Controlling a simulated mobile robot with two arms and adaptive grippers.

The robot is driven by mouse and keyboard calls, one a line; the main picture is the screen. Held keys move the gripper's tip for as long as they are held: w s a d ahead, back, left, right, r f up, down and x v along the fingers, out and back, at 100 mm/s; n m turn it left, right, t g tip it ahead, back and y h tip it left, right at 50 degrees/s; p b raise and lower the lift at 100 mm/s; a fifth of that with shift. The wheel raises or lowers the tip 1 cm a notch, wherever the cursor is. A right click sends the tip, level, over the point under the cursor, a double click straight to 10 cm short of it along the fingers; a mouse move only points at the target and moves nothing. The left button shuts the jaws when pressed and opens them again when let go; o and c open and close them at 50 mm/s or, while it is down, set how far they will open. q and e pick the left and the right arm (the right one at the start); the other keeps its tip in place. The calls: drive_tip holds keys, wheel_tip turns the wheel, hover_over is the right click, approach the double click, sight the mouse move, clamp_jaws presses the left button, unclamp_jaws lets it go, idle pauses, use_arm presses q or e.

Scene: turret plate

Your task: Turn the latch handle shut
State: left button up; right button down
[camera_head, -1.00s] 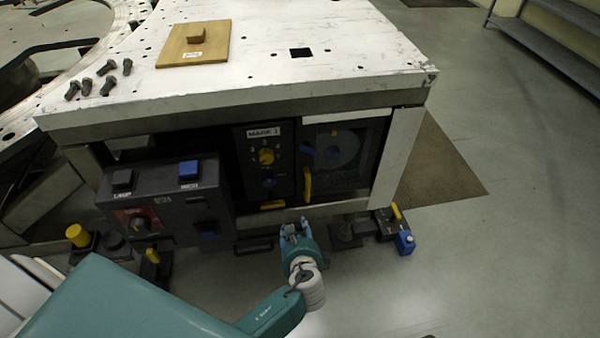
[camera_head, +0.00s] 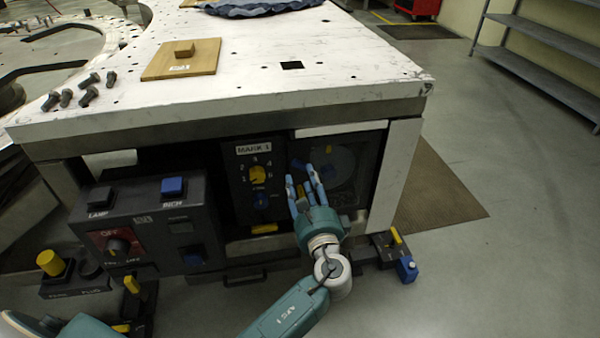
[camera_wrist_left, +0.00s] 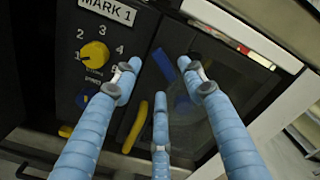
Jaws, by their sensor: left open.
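The windowed door (camera_head: 366,172) is in the right half of the table's front. A yellow upright handle (camera_wrist_left: 137,127) sits at its left edge, partly hidden by my fingers in the head view. A blue lever (camera_wrist_left: 164,64) is higher on the door, and another blue piece (camera_wrist_left: 183,104) lies behind my fingers. I cannot tell for sure which is the latch handle. My left gripper (camera_head: 303,184) is open and empty in front of the door's left part. In the wrist view its fingers (camera_wrist_left: 162,85) are spread around the yellow handle's right side, with no clear contact.
The MARK 1 dial panel (camera_head: 255,185) is just left of the door. A control box (camera_head: 145,230) with buttons juts out further left. A small unit with a blue knob (camera_head: 407,268) stands low at right.

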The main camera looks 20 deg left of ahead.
sight(299, 168)
use_arm(q)
drive_tip(key=shift+x, duration=2.25)
drive_tip(key=shift+c, duration=0.5)
clamp_jaws()
